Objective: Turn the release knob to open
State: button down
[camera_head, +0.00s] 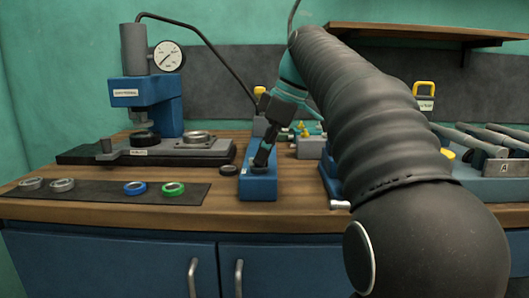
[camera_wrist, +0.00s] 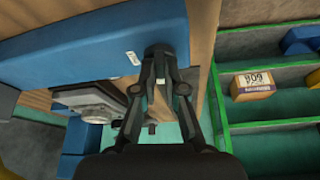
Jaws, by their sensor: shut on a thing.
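A blue block (camera_head: 258,184) stands on the wooden workbench near its front edge, with a dark knob on its upper side. My gripper (camera_head: 262,158) comes down onto it from above, a little tilted, and its fingers hide most of the knob. I cannot tell how far the knob is turned.
A press with a dial gauge (camera_head: 168,56) stands at the left. Several rings lie on a dark mat (camera_head: 110,194) in front of it. A small black disc (camera_head: 228,170) lies just left of the block. Green-edged shelves (camera_wrist: 270,127) with a labelled box (camera_wrist: 253,83) show in the wrist view.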

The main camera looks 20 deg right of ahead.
jog(key=shift+w+n+g+y, duration=0.1)
jog(key=shift+n+g+y, duration=0.2)
jog(key=shift+n, duration=0.7)
jog(key=c, duration=1.2)
grip_release()
jog(key=shift+c, duration=0.2)
jog(key=shift+d+r, duration=0.1)
jog(key=shift+r, duration=0.05)
jog(key=shift+d+r, duration=0.1)
jog(key=shift+r, duration=0.15)
jog(key=s+d, duration=0.3)
jog(key=d, duration=0.8)
jog(key=shift+s+d+r, duration=0.15)
jog(key=shift+s+d, duration=0.15)
